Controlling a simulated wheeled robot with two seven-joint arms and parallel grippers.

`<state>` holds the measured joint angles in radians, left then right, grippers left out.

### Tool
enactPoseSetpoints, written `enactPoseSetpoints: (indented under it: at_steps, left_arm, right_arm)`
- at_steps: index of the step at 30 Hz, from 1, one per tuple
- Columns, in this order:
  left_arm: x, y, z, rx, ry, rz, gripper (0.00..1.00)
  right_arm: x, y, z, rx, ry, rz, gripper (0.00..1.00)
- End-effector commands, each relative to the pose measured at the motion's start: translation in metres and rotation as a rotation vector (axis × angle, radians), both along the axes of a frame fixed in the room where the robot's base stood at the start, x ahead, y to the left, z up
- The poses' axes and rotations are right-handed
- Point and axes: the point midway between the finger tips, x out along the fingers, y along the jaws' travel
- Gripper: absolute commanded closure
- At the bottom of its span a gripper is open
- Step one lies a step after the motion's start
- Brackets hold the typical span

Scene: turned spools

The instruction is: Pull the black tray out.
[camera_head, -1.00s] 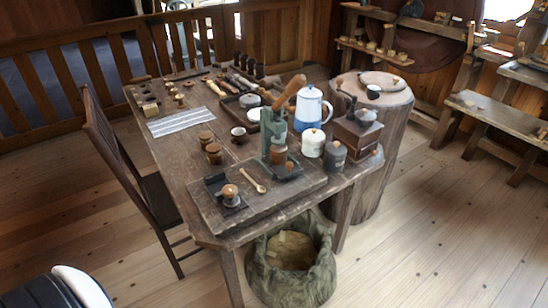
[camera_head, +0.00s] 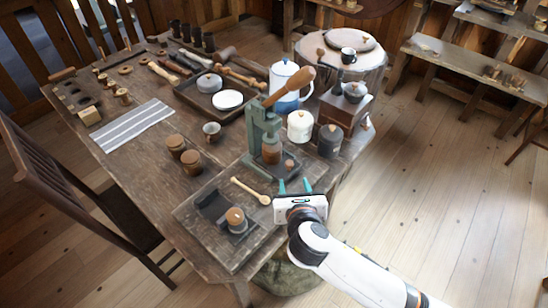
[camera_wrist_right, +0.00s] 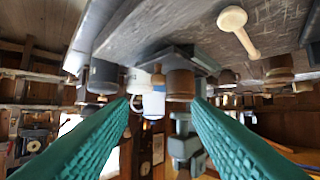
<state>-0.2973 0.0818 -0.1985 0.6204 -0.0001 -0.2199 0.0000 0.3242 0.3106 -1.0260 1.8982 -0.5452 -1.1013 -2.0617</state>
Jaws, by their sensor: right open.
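The small black tray (camera_head: 278,172) lies at the foot of the green press (camera_head: 262,130), with a brown cup (camera_head: 271,151) and a small reddish piece on it. Its dark edge also shows in the right wrist view (camera_wrist_right: 202,58), beyond my fingers. My right gripper (camera_head: 295,185) is open, its teal fingertips just in front of the tray's near side. In the right wrist view, the gap between the fingers (camera_wrist_right: 160,105) holds nothing. I cannot tell whether a finger touches the tray. My left gripper is not in view.
A wooden spoon (camera_head: 250,191) lies left of my gripper. A grey canister (camera_head: 329,141), white jar (camera_head: 300,126) and coffee grinder (camera_head: 345,106) stand close on the right. A sack (camera_head: 285,279) stands below the table edge.

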Motion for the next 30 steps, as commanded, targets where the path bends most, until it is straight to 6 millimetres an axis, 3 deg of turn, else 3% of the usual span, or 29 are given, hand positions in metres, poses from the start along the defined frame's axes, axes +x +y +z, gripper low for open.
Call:
enactPoseSetpoints:
  at_steps: [7,18,30]
  left_arm:
    - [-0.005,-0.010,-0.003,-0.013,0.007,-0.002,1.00]
    - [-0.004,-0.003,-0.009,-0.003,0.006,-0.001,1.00]
    - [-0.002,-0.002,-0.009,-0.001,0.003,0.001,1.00]
  right_arm:
    - [0.037,0.006,-0.016,0.001,0.001,-0.002,0.55]
    - [0.094,0.015,-0.041,0.004,0.004,-0.003,0.55]
    - [0.106,0.017,-0.046,0.005,0.004,-0.001,0.55]
